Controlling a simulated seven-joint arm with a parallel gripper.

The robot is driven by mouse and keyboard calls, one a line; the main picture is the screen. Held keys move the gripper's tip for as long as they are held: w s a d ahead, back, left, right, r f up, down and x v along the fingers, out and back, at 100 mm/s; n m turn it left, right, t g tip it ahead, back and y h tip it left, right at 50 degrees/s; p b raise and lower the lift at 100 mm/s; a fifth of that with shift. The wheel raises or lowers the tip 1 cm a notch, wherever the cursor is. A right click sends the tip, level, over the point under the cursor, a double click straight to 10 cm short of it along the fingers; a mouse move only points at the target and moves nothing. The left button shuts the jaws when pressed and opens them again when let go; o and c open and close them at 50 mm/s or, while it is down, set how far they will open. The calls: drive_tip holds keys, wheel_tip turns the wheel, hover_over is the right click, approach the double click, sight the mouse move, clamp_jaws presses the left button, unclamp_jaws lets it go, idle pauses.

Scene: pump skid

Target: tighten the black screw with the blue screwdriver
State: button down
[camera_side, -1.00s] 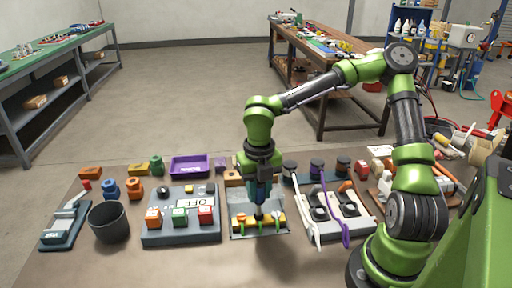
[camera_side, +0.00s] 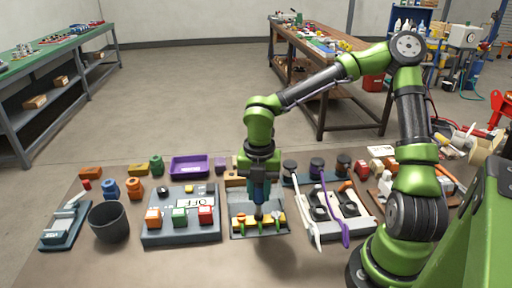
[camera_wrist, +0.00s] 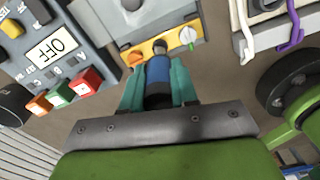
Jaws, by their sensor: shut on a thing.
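My gripper (camera_side: 259,201) points straight down and is shut on the blue screwdriver (camera_wrist: 157,72). In the wrist view the blue handle sits between my teal fingers. The screwdriver's dark lower end is over the yellow block (camera_wrist: 183,38) on the grey panel (camera_side: 237,233). The black screw cannot be made out; the tool and my gripper cover that spot. I cannot tell whether the tip touches a screw.
The OFF control box (camera_side: 180,233) with coloured buttons stands close on the left. A panel with white and purple levers (camera_side: 346,236) stands close on the right. A dark cup (camera_side: 109,222) and a purple tray (camera_side: 189,166) are farther off. The table front is clear.

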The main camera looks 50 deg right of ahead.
drive_tip(key=m, duration=0.3)
drive_tip(key=m, duration=0.2)
drive_tip(key=shift+m, duration=1.1)
drive_tip(key=m, duration=0.3)
drive_tip(key=shift+r, duration=0.15)
